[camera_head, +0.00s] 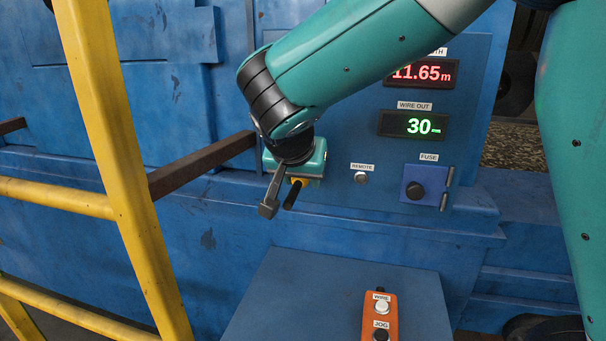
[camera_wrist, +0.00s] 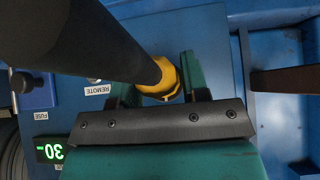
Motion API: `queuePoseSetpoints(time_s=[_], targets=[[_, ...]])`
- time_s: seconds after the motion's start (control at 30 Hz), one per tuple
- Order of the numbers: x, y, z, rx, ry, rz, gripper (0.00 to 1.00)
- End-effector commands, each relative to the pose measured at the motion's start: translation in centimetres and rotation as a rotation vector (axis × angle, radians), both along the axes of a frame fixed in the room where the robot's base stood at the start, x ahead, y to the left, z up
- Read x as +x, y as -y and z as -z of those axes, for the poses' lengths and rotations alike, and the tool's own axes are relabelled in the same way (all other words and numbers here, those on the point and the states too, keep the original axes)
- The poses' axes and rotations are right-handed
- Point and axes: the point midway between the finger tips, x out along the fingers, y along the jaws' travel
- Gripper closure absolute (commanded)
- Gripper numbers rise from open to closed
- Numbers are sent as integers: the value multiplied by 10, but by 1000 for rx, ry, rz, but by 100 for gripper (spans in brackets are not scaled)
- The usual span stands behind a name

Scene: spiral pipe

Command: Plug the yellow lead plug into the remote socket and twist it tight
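The yellow lead plug (camera_head: 300,181) is in front of the blue panel, left of the remote socket (camera_head: 361,178) in the head view. A thick black lead (camera_wrist: 115,45) runs from the plug and fills the upper left of the wrist view. The plug (camera_wrist: 165,80) sits between the two green fingers of my gripper (camera_wrist: 162,82), which appear closed against its sides. In the wrist view the socket (camera_wrist: 93,80) lies left of the plug, mostly hidden behind the lead, above its REMOTE label. The plug's front end is hidden.
A fuse box (camera_head: 426,186) is right of the socket, below two displays (camera_head: 413,125). A brown bar (camera_head: 202,164) and yellow railing (camera_head: 120,170) stand on the left. An orange control box (camera_head: 380,318) lies on a blue ledge (camera_head: 300,290) below.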

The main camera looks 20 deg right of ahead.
Motion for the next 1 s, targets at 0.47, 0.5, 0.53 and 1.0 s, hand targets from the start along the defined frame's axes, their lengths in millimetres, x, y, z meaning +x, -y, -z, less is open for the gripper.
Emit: queuePoseSetpoints(time_s=[0.47, 0.5, 0.53, 1.0], targets=[[0, 0, 2, 36, 27, 0, 90], [0, 0, 2, 42, 32, 0, 91], [0, 0, 3, 47, 36, 0, 91], [0, 0, 3, 125, 92, 1, 91]])
